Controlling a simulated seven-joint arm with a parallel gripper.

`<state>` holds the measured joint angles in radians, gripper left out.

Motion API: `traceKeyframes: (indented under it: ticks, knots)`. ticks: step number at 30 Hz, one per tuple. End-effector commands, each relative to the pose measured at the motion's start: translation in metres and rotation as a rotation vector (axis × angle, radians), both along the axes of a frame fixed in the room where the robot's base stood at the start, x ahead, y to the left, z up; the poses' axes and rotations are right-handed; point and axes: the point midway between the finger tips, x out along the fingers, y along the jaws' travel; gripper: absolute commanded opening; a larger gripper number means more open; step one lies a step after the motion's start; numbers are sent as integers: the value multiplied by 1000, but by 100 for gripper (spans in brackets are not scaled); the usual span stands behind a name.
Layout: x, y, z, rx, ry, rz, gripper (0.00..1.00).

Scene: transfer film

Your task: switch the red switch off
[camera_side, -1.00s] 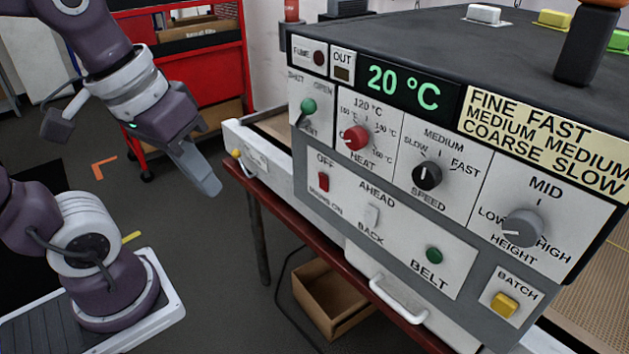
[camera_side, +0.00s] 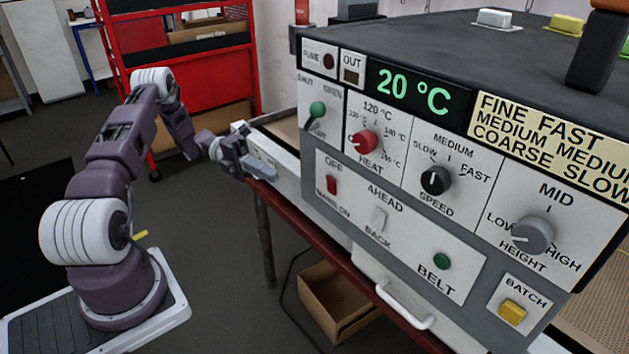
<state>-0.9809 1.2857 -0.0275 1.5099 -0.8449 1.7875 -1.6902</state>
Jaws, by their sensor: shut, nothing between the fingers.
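The red switch (camera_side: 331,184) is a small rocker at the left of the lower panel on the machine's front (camera_side: 348,228). OFF is printed above it and a label ending in ON below it. I cannot tell which way the rocker is tipped. My gripper (camera_side: 264,169) is shut and empty. It is to the left of the red switch, clearly apart from it, in front of the white part at the machine's left end. The switch is not hidden by my arm.
Near the switch are a red heat knob (camera_side: 363,141), a green-tipped lever (camera_side: 317,109), a white ahead/back switch (camera_side: 379,218) and a green belt button (camera_side: 441,261). A white handle (camera_side: 405,306) sticks out below. A cardboard box (camera_side: 335,303) is on the floor.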

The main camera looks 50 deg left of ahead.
Motion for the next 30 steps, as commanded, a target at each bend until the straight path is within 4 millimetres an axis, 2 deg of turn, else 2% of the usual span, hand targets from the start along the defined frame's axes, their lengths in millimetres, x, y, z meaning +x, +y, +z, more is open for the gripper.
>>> traceKeyframes:
  ticks: [5, 14, 17, 28, 30]
  knots:
    - [-1, 5, -6, -41, 32, 25, 0]
    - [1, -1, -6, -37, 31, 22, 0]
    - [4, -16, -5, -38, 30, 20, 0]
    - [23, -95, -2, -38, 30, 18, 0]
    - [36, -94, -2, -33, 26, 20, 0]
